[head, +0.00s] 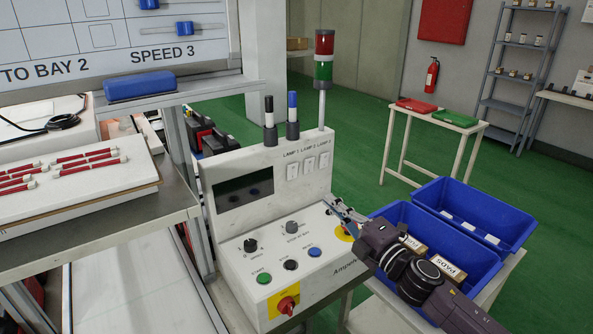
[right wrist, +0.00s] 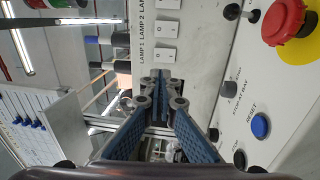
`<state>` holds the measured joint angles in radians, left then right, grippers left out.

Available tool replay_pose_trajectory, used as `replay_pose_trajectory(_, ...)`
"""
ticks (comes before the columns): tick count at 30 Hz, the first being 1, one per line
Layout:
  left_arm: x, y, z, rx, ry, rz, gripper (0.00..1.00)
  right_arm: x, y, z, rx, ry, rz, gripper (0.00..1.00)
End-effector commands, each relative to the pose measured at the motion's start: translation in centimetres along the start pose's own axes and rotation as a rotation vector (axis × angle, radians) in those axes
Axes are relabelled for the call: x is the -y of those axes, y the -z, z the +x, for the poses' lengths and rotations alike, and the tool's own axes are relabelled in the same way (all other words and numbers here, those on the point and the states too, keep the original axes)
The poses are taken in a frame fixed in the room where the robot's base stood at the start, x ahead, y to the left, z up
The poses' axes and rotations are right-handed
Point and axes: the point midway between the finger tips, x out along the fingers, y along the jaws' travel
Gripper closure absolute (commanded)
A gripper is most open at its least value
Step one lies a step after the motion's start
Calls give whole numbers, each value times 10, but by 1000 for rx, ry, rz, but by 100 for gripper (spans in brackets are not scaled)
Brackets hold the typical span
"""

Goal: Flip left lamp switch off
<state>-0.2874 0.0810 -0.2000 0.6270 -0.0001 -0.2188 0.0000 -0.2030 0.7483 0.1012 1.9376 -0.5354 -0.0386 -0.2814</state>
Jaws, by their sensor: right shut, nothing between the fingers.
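The left lamp switch (head: 293,171) is a white rocker under the label LAMP 1 on the upright face of the white control console (head: 232,163). In the right wrist view the same switch (right wrist: 166,57) appears just beyond my fingertips. The picture is turned sideways there, and I cannot tell which way the rocker is tilted. The LAMP 2 switch (head: 309,165) and the LAMP 3 switch (head: 324,160) sit to its right. My right gripper (head: 332,208) is shut and empty, in front of the console, below and right of the switches. I see no contact with the switch. My left gripper is out of view.
The console's sloped panel holds a green button (head: 264,278), a blue button (head: 314,252) and a red knob (head: 287,304). A red emergency button (right wrist: 284,20) is near the gripper. Blue bins (head: 478,212) stand at right. A signal tower (head: 323,72) rises behind the console.

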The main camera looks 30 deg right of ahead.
Motion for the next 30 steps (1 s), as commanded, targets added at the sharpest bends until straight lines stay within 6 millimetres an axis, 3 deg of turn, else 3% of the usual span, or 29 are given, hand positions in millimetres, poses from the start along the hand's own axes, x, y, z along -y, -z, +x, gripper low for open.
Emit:
replay_pose_trajectory(8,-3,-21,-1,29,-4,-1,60,0,0,1,1,0,1,100)
replay_pose_trajectory(13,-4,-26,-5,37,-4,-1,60,-1,-1,12,1,-1,2,100)
replay_pose_trajectory(30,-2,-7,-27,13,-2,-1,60,-3,-1,98,2,-2,3,100)
